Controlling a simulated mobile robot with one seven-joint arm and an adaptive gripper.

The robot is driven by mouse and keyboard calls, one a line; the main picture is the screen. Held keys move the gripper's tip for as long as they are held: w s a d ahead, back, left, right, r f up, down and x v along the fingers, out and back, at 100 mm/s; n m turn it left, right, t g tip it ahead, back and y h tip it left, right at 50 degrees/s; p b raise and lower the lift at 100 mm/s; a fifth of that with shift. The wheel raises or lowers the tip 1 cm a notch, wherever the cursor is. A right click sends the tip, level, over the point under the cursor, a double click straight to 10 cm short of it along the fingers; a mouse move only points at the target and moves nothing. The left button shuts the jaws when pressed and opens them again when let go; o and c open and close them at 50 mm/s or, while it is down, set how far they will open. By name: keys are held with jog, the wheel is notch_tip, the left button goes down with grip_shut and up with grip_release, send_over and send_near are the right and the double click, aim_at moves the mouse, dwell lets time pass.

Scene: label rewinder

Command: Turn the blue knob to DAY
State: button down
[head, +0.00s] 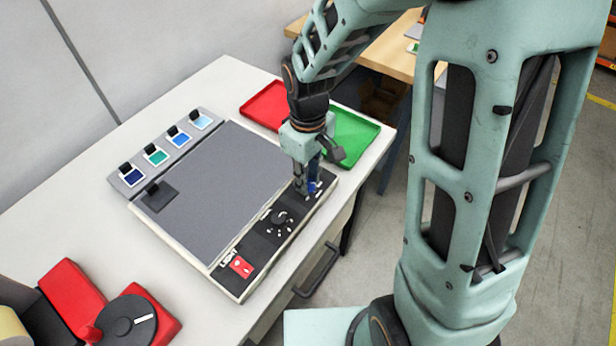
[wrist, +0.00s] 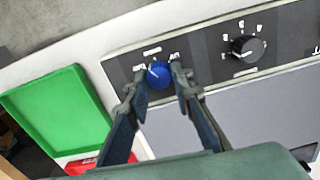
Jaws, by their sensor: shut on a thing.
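The blue knob (wrist: 159,74) sits on the dark control strip at the edge of the panel. In the wrist view, my gripper (wrist: 160,78) has one finger on each side of it and is shut on it. A white pointer mark on the knob points toward the upper left in that view. Small white labels stand around the knob, too small to read. In the head view, my gripper (head: 306,190) reaches down onto the strip's far right end, and the blue knob (head: 312,187) shows partly behind the fingers.
A black knob (wrist: 248,48) with white marks is beside the blue one on the strip; a red switch (head: 241,266) is at the strip's near end. A green tray (wrist: 60,112) and a red tray (head: 266,106) lie behind the panel. A red device (head: 130,318) stands front left.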

jog(key=n+p, duration=0.1)
jog(key=n, duration=0.4)
jog(key=shift+n, duration=0.4)
dwell(0.3)
jog(key=c, duration=1.7)
grip_release()
notch_tip(320, 180, up, 12)
